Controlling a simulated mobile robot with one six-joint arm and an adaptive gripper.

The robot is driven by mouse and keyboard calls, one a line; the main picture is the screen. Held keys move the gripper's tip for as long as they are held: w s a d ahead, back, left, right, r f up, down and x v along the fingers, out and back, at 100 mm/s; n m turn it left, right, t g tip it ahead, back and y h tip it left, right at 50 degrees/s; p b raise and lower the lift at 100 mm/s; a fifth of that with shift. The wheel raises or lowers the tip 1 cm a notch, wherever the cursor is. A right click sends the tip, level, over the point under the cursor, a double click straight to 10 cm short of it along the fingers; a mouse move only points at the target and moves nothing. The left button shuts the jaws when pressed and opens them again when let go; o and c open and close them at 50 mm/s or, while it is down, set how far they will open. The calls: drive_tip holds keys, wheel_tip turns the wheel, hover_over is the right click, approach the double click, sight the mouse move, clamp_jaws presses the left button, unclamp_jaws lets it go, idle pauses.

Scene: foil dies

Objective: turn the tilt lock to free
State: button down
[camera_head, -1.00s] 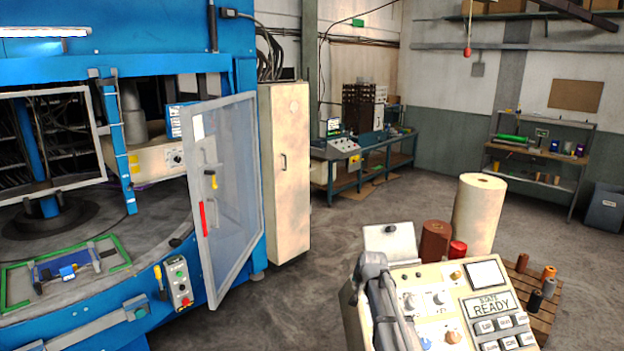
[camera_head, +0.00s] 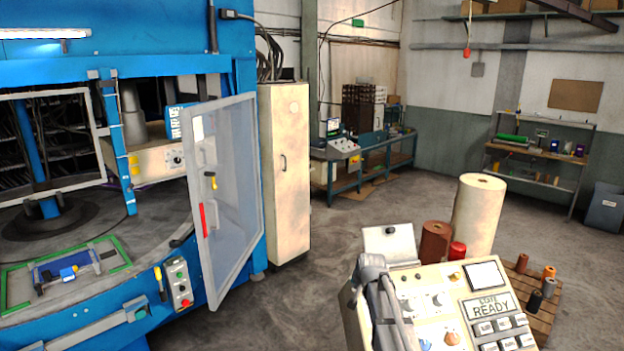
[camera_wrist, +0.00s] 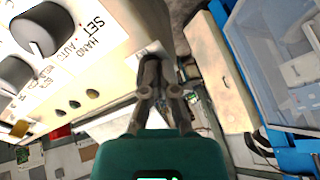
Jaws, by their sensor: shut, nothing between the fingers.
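The cream control console (camera_head: 440,285) stands at the lower right in the head view, with knobs and a READY display. The wrist view shows its panel (camera_wrist: 85,75) close up, tilted. A large dark knob (camera_wrist: 45,30) there is marked SET, HAND and AUTO, and a second knob (camera_wrist: 14,72) sits below it. I cannot make out a part marked as the tilt lock. My gripper (camera_wrist: 163,62) is shut and empty beside the console's edge in the wrist view. I cannot tell whether its tips touch the console. My grey arm covers the console's left part in the head view.
A large cream roll (camera_head: 478,215) and brown and red rolls stand behind the console. Bare floor lies between the machine and the console.

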drive_tip(key=p+v, duration=0.3)
drive_tip(key=v, duration=0.2)
idle(0.5)
drive_tip(key=shift+s+d+p, duration=0.2)
drive_tip(key=shift+s+d, duration=0.1)
drive_tip(key=shift+d, duration=0.25)
drive_tip(key=shift+s+d+p, duration=0.15)
drive_tip(key=shift+s+d, duration=0.1)
drive_tip(key=shift+d, duration=0.25)
drive_tip(key=b+x, duration=0.5)
drive_tip(key=x, duration=0.2)
drive_tip(key=shift+b, duration=0.35)
drive_tip(key=shift+w+r, duration=0.25)
drive_tip(key=shift+w, duration=0.15)
idle(0.9)
